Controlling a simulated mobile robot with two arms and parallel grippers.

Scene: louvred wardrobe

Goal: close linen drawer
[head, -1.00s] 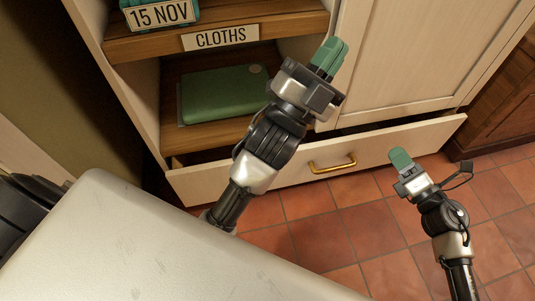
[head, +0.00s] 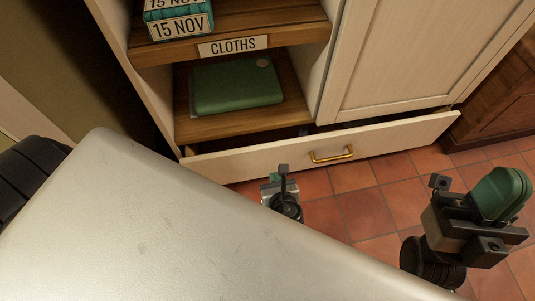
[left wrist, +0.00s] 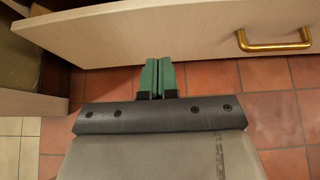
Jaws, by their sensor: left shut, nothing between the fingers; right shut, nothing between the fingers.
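The linen drawer (head: 400,136) is a long, cream-coloured front at the foot of the wardrobe. It stands out from the cabinet, with a dark gap above and behind it. Its brass handle (head: 332,154) is near the middle; it also shows in the left wrist view (left wrist: 274,46). My left gripper (head: 277,178) is low, just in front of the drawer front and left of the handle. In the left wrist view its green fingers (left wrist: 158,72) are shut and empty, with tips by the front's lower edge. My right gripper (head: 502,195) is shut and empty, right of the drawer and nearer the camera.
Above the drawer, a shelf holds a green folded cloth or case (head: 236,87). A CLOTHS label (head: 233,45) marks the shelf above, where boxes dated 15 NOV (head: 181,27) stand. A closed wardrobe door (head: 410,60) is at right. Terracotta floor (head: 365,212) is clear before the drawer.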

